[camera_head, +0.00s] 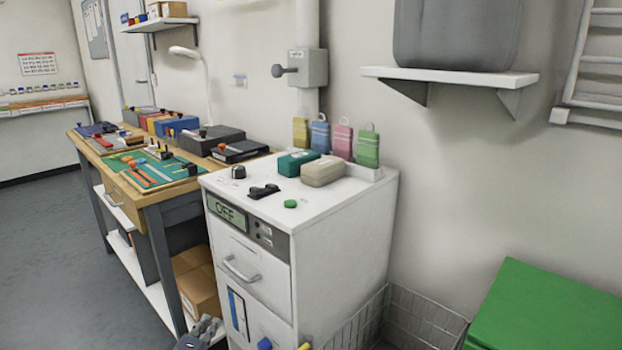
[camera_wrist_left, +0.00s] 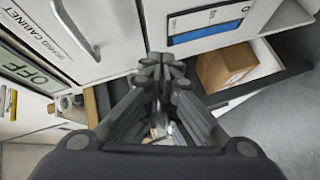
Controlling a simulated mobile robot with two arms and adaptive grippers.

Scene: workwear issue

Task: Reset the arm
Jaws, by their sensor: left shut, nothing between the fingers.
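My left gripper (camera_head: 203,333) shows at the bottom edge of the head view, low in front of the white drying cabinet (camera_head: 345,232). In the left wrist view the left gripper (camera_wrist_left: 160,68) has its fingers together, with nothing between them. The cabinet front with its drawer handle (camera_wrist_left: 78,28) and "OFF" display (camera_wrist_left: 28,70) lies close beyond the fingers. In the head view the display (camera_head: 228,213) also reads "OFF". My right gripper is in neither view.
A wooden workbench (camera_head: 150,196) with tools and boxes stands left of the cabinet. A cardboard box (camera_head: 200,290) sits on its lower shelf. A green box (camera_head: 550,310) stands at the right. A wall shelf (camera_head: 450,78) is above. The floor (camera_head: 50,260) at the left is clear.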

